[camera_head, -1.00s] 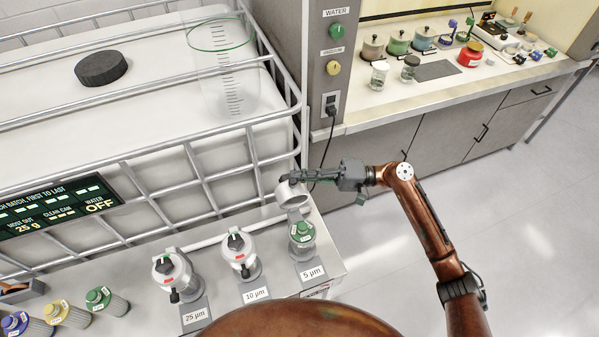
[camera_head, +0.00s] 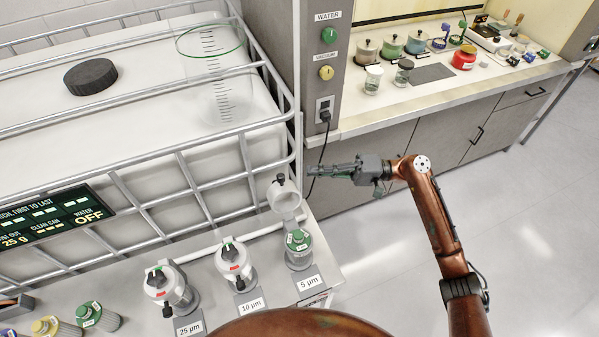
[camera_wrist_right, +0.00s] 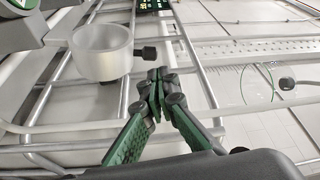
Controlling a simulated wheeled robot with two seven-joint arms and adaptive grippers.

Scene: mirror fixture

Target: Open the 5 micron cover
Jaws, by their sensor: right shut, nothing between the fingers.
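The 5 micron housing (camera_head: 298,256) stands behind its "5 μm" label (camera_head: 311,284) at the right end of the filter row. Its pale cover (camera_head: 284,197) is swung up and back, and a green-topped filter (camera_head: 298,240) shows in the housing. My right gripper (camera_head: 312,170) is shut and empty, right of and apart from the raised cover. In the right wrist view, the shut fingertips (camera_wrist_right: 157,76) are right of a translucent cup-shaped part (camera_wrist_right: 101,52), which looks like the cover. My left gripper is not in view.
The 10 μm housing (camera_head: 233,262) and 25 μm housing (camera_head: 168,285) stand to the left with covers shut. A metal cage (camera_head: 190,185) around a white tank rises behind. A counter with jars (camera_head: 480,75) is at the upper right.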

